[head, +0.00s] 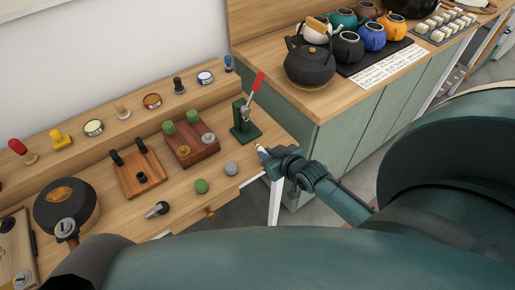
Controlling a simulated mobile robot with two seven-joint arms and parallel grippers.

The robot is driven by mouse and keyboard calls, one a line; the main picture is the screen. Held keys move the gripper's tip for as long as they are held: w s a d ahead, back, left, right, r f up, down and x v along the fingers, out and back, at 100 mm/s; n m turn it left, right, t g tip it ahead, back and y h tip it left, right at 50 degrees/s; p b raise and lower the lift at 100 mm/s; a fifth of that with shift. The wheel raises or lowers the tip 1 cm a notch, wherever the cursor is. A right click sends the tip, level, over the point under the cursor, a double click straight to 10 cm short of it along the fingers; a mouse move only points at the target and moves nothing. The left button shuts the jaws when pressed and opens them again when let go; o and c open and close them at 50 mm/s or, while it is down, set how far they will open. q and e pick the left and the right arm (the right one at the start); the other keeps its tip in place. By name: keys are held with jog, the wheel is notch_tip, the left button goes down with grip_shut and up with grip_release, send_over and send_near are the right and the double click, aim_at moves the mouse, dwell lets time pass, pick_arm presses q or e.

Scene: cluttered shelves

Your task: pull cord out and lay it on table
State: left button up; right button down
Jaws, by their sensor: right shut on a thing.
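My right gripper (264,154) is at the right end of the wooden workbench, just in front of the green lever press (243,128). It is shut on a small pale thing with an orange-brown tip, mostly hidden by the fingers. I cannot tell if this is the cord, as no cord length shows clearly. The wooden table (232,205) has a drawer front with a small knob (210,212) just below its edge. My left gripper is not in view.
Grey ball (231,168), green ball (201,186) and dark-handled tool (157,209) lie near the front edge. Wooden blocks (140,173) and (191,143) stand behind. A counter with a black kettle (309,65) stands beyond a gap.

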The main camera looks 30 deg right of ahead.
jog(key=shift+f, duration=0.45)
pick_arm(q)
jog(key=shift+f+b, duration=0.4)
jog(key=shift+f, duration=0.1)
pick_arm(e)
jog(key=shift+f, duration=0.2)
jog(key=shift+f, duration=0.1)
jog(key=c, duration=1.3)
grip_release()
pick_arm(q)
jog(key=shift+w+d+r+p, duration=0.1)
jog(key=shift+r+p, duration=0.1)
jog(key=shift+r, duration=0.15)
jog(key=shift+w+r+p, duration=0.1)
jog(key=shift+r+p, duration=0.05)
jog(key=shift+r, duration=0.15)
pick_arm(e)
jog(key=v, duration=1.3)
jog(key=shift+s, duration=0.1)
